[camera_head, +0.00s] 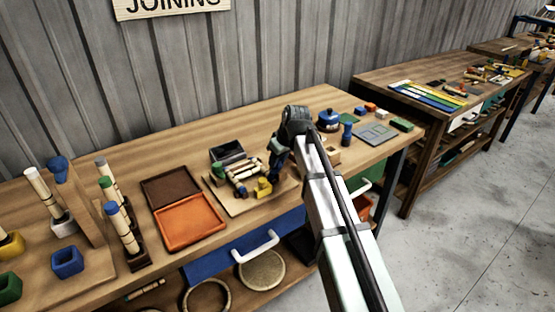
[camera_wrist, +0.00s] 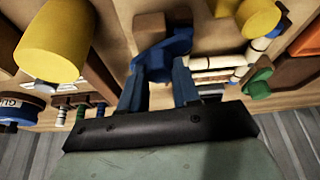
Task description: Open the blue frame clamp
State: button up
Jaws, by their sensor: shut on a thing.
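The blue frame clamp (camera_wrist: 162,56) is in the middle of the wrist view, right at my fingertips. My gripper (camera_wrist: 158,76) is shut on part of it, with one dark blue finger on each side. In the head view my gripper (camera_head: 276,158) points down at the right end of a wooden board (camera_head: 222,200). The clamp cannot be told apart from my fingers there. Small rattan pieces with light bindings (camera_wrist: 215,64) lie right beside the clamp in the wrist view.
A yellow block (camera_head: 264,187) stands on the board close to my gripper; a large yellow part (camera_wrist: 55,42) looms near in the wrist view. An orange tray (camera_head: 188,222) lies to the left. A blue knobbed item (camera_head: 329,119) and a blue bottle (camera_head: 346,133) stand to the right.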

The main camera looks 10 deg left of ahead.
jog(key=n, duration=0.2)
jog(key=n+g, duration=0.1)
jog(key=n, duration=0.1)
jog(key=n+g+y, duration=0.1)
jog(key=n, duration=0.1)
jog(key=shift+w+d+n, duration=0.1)
jog(key=shift+w+n, duration=0.15)
jog(key=shift+n, duration=0.05)
jog(key=n+g, duration=0.1)
jog(key=n, duration=0.2)
jog(key=n+g, duration=0.1)
jog(key=n, duration=0.1)
jog(key=shift+w+n+g+h, duration=0.1)
jog(key=shift+n+g+h, duration=0.2)
jog(key=shift+n, duration=0.1)
jog(key=o, duration=1.1)
jog(key=shift+c, duration=0.2)
jog(key=shift+r, duration=0.1)
jog(key=v, duration=1.3)
jog(key=shift+d+r, duration=0.2)
jog(key=shift+r, duration=0.05)
jog(key=shift+w, duration=0.1)
